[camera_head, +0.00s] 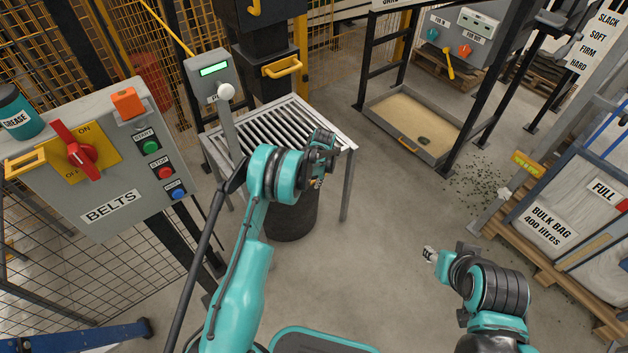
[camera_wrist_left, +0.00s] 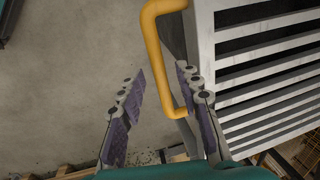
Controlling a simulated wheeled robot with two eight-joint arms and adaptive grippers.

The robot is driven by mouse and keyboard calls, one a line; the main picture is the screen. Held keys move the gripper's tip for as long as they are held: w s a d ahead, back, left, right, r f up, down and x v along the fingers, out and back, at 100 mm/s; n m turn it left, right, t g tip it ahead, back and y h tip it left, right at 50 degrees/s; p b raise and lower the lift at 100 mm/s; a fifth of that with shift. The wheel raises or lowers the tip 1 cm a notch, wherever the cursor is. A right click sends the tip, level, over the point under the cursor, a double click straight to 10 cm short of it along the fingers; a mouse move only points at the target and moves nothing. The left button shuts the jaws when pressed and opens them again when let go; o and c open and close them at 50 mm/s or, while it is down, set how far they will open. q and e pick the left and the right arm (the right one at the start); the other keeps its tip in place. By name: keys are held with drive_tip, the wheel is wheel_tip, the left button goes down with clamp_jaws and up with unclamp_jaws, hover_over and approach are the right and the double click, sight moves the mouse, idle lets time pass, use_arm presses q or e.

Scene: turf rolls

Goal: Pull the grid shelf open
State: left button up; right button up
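The grid shelf (camera_head: 270,128) is a grey metal frame with slats, left of centre in the head view. Its slats (camera_wrist_left: 265,75) fill the right of the left wrist view. A yellow bar handle (camera_wrist_left: 153,45) stands on the shelf's near edge; in the head view my gripper mostly hides it. My left gripper (camera_head: 319,178) is at the shelf's right edge. In the left wrist view its two purple-padded fingers (camera_wrist_left: 160,72) are apart, with the handle between them, nearer the right finger. I cannot tell if they touch. My right gripper (camera_head: 430,255) is over bare floor, away from the shelf.
A black drum (camera_head: 291,215) stands under the shelf. A grey post with a display (camera_head: 213,75) rises at its left. The BELTS panel (camera_head: 100,165) is at left. A sand tray (camera_head: 412,122) lies behind; bulk bags (camera_head: 560,215) stand right. Mid-floor is clear.

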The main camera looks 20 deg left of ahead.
use_arm(q)
clamp_jaws()
drive_tip(key=s+d, duration=1)
drive_tip(key=d, duration=0.3)
drive_tip(key=s+d, duration=1)
drive_tip(key=d, duration=0.2)
drive_tip(key=shift+d, duration=0.4)
unclamp_jaws()
drive_tip(key=shift+r, duration=0.1)
